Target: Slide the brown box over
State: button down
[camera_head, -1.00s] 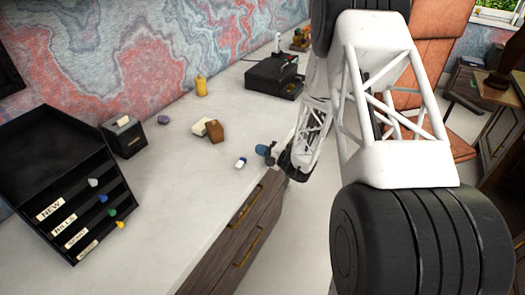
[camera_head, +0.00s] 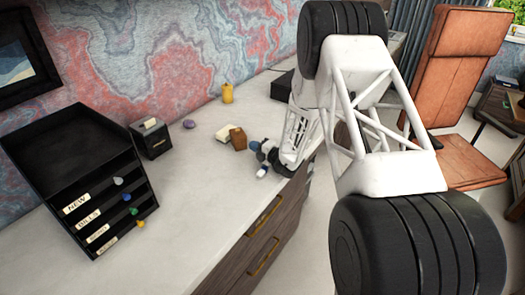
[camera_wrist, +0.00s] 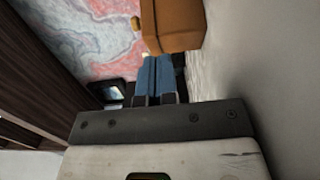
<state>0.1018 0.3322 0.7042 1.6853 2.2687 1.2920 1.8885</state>
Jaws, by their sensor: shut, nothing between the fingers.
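The brown box (camera_head: 238,140) sits on the pale desk top, right beside a cream block (camera_head: 225,133) on its left. In the wrist view the brown box (camera_wrist: 174,28) shows large at the top, just past my fingertips. My gripper (camera_head: 255,146) is low over the desk, just to the right of the box. Its blue fingers (camera_wrist: 157,62) are pressed together and empty in the wrist view. I cannot tell whether the fingertips touch the box.
A small blue-and-white object (camera_head: 262,171) lies by my gripper near the desk's front edge. A yellow bottle (camera_head: 227,92) and a purple stone-like object (camera_head: 189,124) stand behind. A black letter organizer (camera_head: 85,180) is at left. The desk front left of the box is clear.

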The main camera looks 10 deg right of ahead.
jog(key=shift+x, duration=1.35)
jog(key=shift+w+d, duration=0.1)
jog(key=shift+w, duration=1.35)
jog(key=v, duration=2)
